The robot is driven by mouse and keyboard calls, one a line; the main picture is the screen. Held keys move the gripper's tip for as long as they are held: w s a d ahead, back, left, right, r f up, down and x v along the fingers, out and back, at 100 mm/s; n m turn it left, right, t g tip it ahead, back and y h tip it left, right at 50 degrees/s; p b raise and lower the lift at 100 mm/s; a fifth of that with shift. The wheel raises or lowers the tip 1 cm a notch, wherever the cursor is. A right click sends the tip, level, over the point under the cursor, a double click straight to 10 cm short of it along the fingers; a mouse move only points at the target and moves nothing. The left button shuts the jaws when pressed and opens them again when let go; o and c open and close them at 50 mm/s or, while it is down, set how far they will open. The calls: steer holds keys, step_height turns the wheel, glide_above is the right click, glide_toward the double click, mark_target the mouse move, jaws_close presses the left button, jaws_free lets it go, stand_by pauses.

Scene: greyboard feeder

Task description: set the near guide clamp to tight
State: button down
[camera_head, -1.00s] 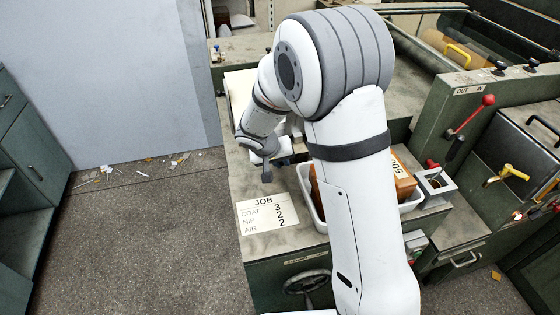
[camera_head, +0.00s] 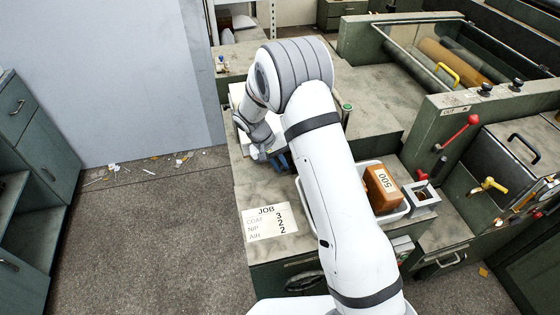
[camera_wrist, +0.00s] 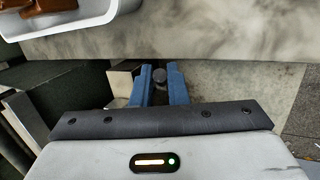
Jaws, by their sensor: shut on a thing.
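My gripper (camera_head: 283,161) is low over the left part of the bench, seen beyond my arm in the head view. In the wrist view its two blue fingers (camera_wrist: 159,72) are shut on a small dark round knob, which I take to be the near guide clamp (camera_wrist: 159,77). The fingers stand on either side of the knob. The rest of the clamp is hidden by the fingers and my gripper's body, so I cannot tell its setting.
A JOB card (camera_head: 262,232) lies on the bench's near left. A white tray (camera_head: 401,212) holding a brown block (camera_head: 381,187) stands right of my arm. A red-knobbed lever (camera_head: 473,120) rises at the right. Open floor (camera_head: 140,235) lies left of the bench.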

steer(key=shift+w+g, duration=0.2)
steer(key=shift+g, duration=0.2)
steer(key=c, duration=1.4)
jaws_free()
steer(key=shift+c, duration=0.2)
steer(key=shift+a+r, duration=0.1)
steer(key=v, duration=0.7)
steer(key=shift+a+r+b, duration=0.25)
steer(key=shift+r+b, duration=0.05)
steer(key=shift+w, duration=0.1)
